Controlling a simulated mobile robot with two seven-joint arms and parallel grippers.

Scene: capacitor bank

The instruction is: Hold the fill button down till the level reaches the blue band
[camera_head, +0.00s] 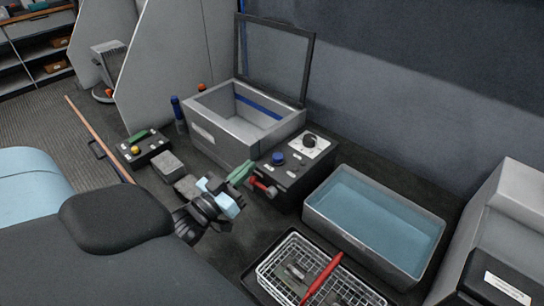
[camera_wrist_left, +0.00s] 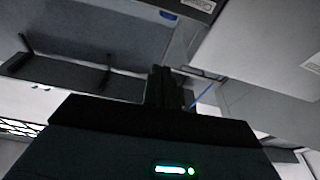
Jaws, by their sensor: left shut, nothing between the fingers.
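A black control box (camera_head: 290,175) carries a blue button (camera_head: 278,158) and a black knob (camera_head: 309,141) on a white plate. No label saying fill can be read. Behind it stands a grey open-topped tank (camera_head: 205,132) with its lid up and a blue band (camera_head: 258,107) along its inner wall. I make out no liquid at the band; the tank's lower inside is partly hidden. My left gripper (camera_head: 228,198) is shut and empty, in front of the control box and apart from the blue button. Its dark fingers show in the left wrist view (camera_wrist_left: 165,88). My right gripper is not in view.
A red-ended fitting (camera_head: 264,187) sticks out of the control box's front. A bath of blue liquid (camera_head: 440,240) stands right, behind a wire basket (camera_head: 345,279) with a red handle. A small black box (camera_head: 152,150) and grey blocks (camera_head: 168,166) lie left.

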